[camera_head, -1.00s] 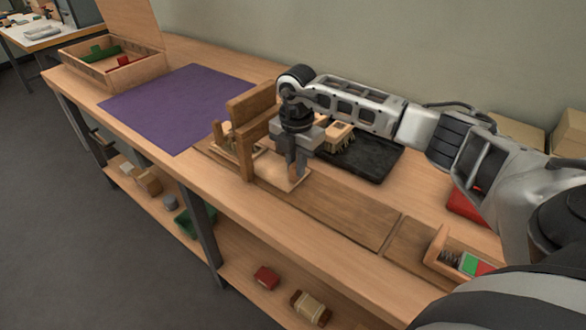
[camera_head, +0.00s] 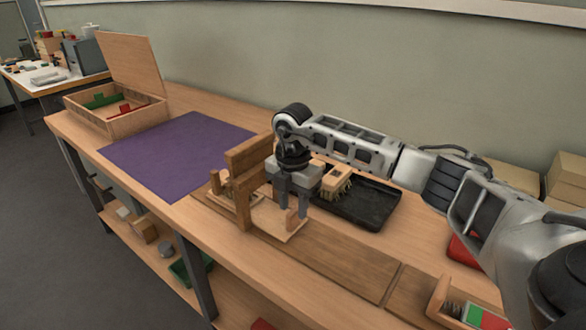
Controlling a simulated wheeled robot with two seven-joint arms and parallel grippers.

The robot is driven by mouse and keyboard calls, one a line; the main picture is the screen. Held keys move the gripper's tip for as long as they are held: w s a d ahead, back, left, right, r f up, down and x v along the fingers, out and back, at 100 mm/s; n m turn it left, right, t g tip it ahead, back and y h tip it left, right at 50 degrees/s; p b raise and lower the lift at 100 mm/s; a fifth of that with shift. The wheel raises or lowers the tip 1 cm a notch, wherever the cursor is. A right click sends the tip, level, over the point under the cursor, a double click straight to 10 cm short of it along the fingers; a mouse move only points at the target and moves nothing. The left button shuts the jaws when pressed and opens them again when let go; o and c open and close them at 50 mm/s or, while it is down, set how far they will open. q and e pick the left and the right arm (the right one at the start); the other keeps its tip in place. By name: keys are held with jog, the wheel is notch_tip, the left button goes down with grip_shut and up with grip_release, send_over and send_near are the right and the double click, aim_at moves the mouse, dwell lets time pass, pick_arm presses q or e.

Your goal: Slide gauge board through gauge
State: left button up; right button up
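The wooden gauge (camera_head: 246,185) stands upright on the bench with a crossbar along its top. The pale gauge board (camera_head: 268,222) lies flat at its foot, with a part showing on the right of the gauge. A pale piece also shows left of the upright, but I cannot tell if it is the same board. A small brown grip block (camera_head: 292,222) stands on the board's right part. My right gripper (camera_head: 294,208) is over this block, its fingers spread apart with a gap around it. My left gripper is out of view.
A black tray (camera_head: 365,208) behind my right gripper has a bristled wooden block (camera_head: 335,182) at its left end. A purple mat (camera_head: 175,155) lies left. An open wooden box (camera_head: 135,122) stands at the far left. A small parts box (camera_head: 440,300) is at the lower right.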

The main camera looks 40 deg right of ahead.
notch_tip(320, 180, up, 14)
jog(key=shift+f, duration=0.25)
